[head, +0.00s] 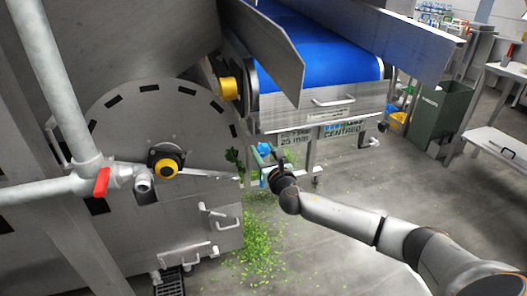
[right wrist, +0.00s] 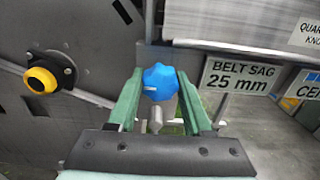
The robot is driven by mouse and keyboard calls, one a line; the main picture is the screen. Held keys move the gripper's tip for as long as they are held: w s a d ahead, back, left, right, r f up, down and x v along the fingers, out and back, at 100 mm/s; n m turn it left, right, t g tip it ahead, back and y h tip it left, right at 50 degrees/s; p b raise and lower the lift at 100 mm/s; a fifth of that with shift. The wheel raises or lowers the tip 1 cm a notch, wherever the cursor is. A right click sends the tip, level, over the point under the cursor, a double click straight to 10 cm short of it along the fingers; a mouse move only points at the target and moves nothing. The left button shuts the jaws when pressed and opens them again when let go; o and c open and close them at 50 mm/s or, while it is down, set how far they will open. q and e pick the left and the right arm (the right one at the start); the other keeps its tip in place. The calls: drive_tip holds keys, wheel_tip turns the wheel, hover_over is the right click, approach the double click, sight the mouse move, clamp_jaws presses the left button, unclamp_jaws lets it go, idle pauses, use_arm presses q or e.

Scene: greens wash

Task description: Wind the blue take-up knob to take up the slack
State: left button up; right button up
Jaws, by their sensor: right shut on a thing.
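The blue take-up knob (right wrist: 160,82) is a lobed knob with a white mark, below the conveyor's end. It sits between the two green fingers of my right gripper (right wrist: 158,95), which is shut on it in the right wrist view. In the head view, a small part of the knob (head: 264,180) shows beside my right gripper (head: 268,158), and the wrist hides some of it. A "BELT SAG 25 mm" sign (right wrist: 235,76) is just right of the knob. The blue belt (head: 315,50) lies on the conveyor above. My left gripper is not in view.
A steel drum housing (head: 165,105) with a yellow-and-black knob (head: 167,167) stands at left. A pipe with a red valve handle (head: 102,183) is in front of it. Green leaf scraps (head: 260,245) litter the floor. The floor at lower middle is open.

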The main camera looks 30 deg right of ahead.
clamp_jaws()
